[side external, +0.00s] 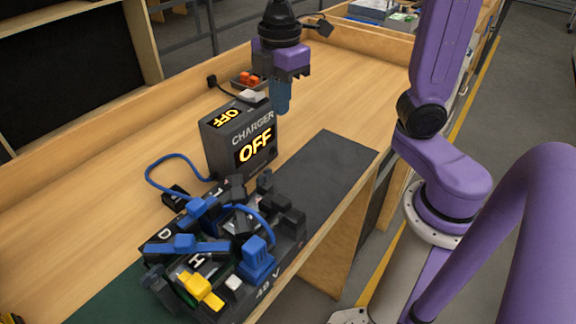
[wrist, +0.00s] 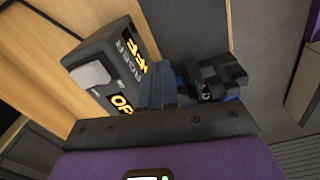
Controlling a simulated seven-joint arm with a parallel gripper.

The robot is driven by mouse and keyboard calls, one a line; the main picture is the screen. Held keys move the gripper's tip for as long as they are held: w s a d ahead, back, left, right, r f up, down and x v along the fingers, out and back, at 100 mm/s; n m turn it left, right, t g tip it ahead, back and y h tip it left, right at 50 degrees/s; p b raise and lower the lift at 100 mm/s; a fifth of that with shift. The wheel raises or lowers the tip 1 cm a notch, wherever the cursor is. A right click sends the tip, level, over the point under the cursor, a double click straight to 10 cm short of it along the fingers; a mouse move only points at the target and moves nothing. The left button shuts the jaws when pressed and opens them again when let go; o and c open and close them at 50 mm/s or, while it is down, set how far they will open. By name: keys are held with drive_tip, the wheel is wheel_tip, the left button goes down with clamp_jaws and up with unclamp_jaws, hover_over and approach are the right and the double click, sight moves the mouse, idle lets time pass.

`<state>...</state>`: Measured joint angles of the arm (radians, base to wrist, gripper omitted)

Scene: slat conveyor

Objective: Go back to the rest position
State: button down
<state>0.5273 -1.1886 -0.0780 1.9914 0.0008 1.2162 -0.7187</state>
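My gripper (side external: 282,97) hangs fingers-down in the air above the table, beside and above the charger, clear of everything. Its blue-grey fingers look shut together with nothing between them; they also show in the wrist view (wrist: 167,90). The charger (side external: 222,150) is a dark box with a white switch (side external: 253,97) on top and lit signs reading OFF; it also shows in the wrist view (wrist: 97,57).
A dark battery assembly (side external: 285,215) with blue, yellow and black parts stands at the front, marked 49 V. A blue cable (side external: 150,172) loops beside the charger. A small tray with orange pieces (side external: 248,79) sits behind. Bare wooden table (side external: 345,95) lies to the right.

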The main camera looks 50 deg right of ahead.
drive_tip(key=s+d+f+m, duration=0.1)
drive_tip(key=s+f, duration=0.3)
drive_tip(key=s, duration=0.4)
drive_tip(key=s+d+f+m, duration=0.2)
drive_tip(key=s+d+f, duration=0.1)
drive_tip(key=s, duration=0.5)
drive_tip(key=shift+s+d+f, duration=0.2)
drive_tip(key=shift+f, duration=0.2)
